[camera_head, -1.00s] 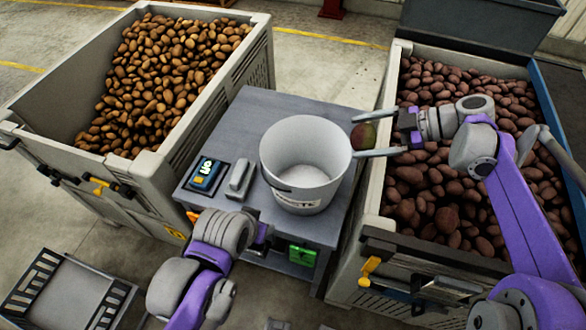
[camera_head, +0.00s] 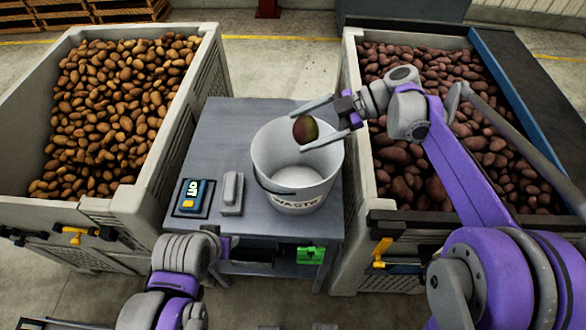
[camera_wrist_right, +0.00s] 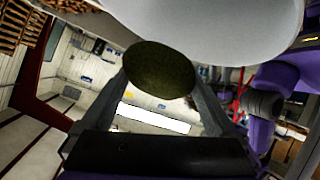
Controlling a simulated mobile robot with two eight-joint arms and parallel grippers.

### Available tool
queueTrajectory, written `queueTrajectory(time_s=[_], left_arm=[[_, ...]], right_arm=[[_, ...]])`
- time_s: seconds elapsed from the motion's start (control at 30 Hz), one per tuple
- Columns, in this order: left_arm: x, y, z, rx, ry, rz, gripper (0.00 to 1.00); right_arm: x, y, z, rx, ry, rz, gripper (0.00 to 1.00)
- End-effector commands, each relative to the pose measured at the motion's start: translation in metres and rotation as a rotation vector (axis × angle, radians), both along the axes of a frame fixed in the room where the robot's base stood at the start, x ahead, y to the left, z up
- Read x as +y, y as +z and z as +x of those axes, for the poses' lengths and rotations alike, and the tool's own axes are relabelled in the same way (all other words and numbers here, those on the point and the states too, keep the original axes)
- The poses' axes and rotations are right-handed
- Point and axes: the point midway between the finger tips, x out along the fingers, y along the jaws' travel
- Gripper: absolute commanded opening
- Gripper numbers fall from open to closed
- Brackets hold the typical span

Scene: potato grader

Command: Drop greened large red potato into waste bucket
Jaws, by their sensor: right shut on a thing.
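The greened red potato (camera_head: 306,129), dark red with a green side, is between the fingers of my right gripper (camera_head: 300,131), which is shut on it. Potato and fingertips appear over the mouth of the white waste bucket (camera_head: 298,202), near its far rim. The bucket stands upright on the grey table. In the right wrist view the potato (camera_wrist_right: 160,70) looks dark green between the fingers, with the pale bucket (camera_wrist_right: 225,25) beside it. My left gripper (camera_head: 229,248) is low at the table's front edge, mostly hidden by its own wrist, so its jaws cannot be read.
A crate (camera_head: 133,200) of brown potatoes stands left, and a crate (camera_head: 357,180) of red potatoes stands right. A scale-like device (camera_head: 192,196) and a grey handheld item (camera_head: 231,190) lie left of the bucket on the table (camera_head: 222,130). The table's back left is clear.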

Motion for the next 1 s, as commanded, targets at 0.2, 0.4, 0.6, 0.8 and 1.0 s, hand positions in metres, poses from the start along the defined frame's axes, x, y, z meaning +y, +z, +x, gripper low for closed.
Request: queueTrajectory(time_s=[0.2,0.4,0.6,0.8,1.0], left_arm=[[0.0,-0.023,-0.008,0.014,0.0,0.0,0.5],[0.0,-0.04,-0.012,0.023,0.0,0.0,0.5],[0.0,-0.043,-0.013,0.024,0.0,0.0,0.5],[0.0,-0.042,-0.013,0.024,0.0,0.0,0.5],[0.0,-0.042,-0.013,0.024,0.0,0.0,0.5]], right_arm=[[0.0,-0.028,-0.001,0.003,0.0,0.0,0.28],[0.0,-0.05,-0.001,0.002,0.0,0.0,0.28],[0.0,-0.053,0.0,0.0,0.0,0.0,0.28],[0.0,-0.052,0.0,0.0,0.0,0.0,1.0],[0.0,-0.052,0.0,0.0,0.0,0.0,1.0]])
